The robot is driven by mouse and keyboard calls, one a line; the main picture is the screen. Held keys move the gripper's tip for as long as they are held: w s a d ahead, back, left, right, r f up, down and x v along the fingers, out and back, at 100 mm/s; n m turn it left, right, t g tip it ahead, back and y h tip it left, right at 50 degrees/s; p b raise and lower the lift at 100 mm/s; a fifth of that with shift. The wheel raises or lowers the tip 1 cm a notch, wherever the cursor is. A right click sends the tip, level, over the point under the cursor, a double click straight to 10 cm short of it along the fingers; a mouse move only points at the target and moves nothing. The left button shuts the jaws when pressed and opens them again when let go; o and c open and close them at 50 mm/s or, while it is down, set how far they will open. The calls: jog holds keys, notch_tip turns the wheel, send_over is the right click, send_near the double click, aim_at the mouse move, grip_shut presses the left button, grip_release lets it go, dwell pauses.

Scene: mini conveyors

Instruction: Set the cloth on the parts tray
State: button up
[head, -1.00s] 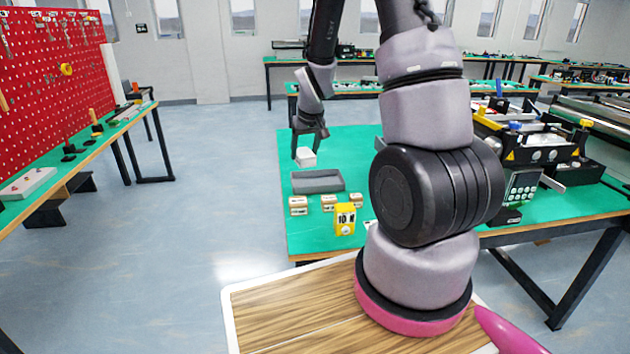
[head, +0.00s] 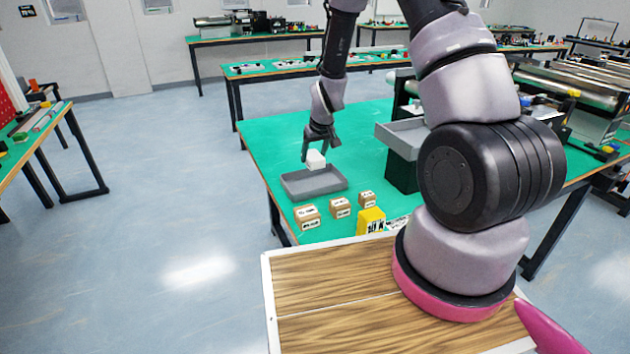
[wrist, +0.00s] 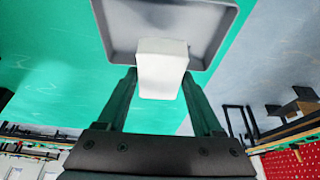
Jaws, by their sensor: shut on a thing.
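The cloth (head: 315,160) shows as a small white block-like piece. My gripper (head: 318,151) is shut on it and points down. A shallow grey tray (head: 300,189) lies on the green table, just below the cloth in the head view. In the wrist view the cloth (wrist: 162,70) sits between the two fingers of my gripper (wrist: 160,80) and overlaps the edge of the grey tray (wrist: 119,22). The visible part of the tray is empty. I cannot tell the exact height of the cloth above it.
Several small labelled boxes (head: 307,216) and a yellow piece (head: 371,220) stand at the table's near edge. A second grey tray (head: 395,137) rests on a black block to the right, partly hidden by my arm. The green table (head: 270,150) is clear to the left.

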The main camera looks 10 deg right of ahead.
jog(key=shift+f, duration=4)
jog(key=o, duration=1.3)
jog(key=shift+f, duration=0.15)
